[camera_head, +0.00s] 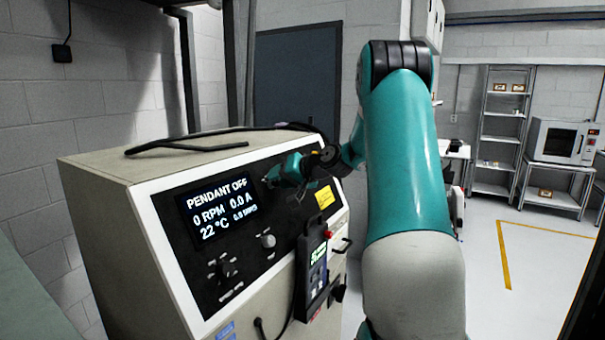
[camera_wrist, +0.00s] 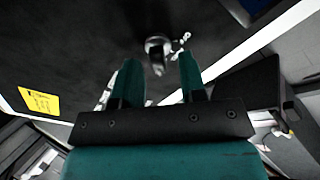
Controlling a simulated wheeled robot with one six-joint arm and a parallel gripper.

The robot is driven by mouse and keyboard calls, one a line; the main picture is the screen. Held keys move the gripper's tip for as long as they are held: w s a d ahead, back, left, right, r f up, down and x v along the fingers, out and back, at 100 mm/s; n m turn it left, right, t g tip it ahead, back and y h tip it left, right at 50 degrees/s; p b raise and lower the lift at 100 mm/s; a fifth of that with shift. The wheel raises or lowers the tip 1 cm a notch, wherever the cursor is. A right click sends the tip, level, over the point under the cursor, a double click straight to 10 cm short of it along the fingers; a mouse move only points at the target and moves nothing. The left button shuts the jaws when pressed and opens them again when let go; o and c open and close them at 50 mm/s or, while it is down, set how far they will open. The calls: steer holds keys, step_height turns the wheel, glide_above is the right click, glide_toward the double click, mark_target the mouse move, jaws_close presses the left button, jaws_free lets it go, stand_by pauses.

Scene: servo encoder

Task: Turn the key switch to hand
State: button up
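The control panel (camera_head: 245,270) is the black sloped face of a cream cabinet. In the wrist view, a small metallic part (camera_wrist: 157,52), apparently the key switch, stands on the black panel just beyond my fingertips, with blurred white marks to its right. My gripper (camera_wrist: 160,65) is open, its two teal fingers apart, with the metallic part seen in line with the gap. No contact shows. In the head view my gripper (camera_head: 268,181) is close to the upper panel, right of the display, and the key switch cannot be made out there.
The display (camera_head: 217,208) reads "PENDANT OFF", 0 RPM. A silver knob (camera_head: 268,240) and a dark control (camera_head: 222,268) sit lower on the panel. A pendant (camera_head: 316,262) hangs at its right, near a yellow label (camera_head: 325,197). A black cable (camera_head: 190,146) lies on top.

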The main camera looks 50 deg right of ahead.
steer(key=b+v, duration=0.5)
steer(key=v, duration=1.1)
steer(key=shift+s, duration=0.25)
steer(key=shift+w+r, duration=0.1)
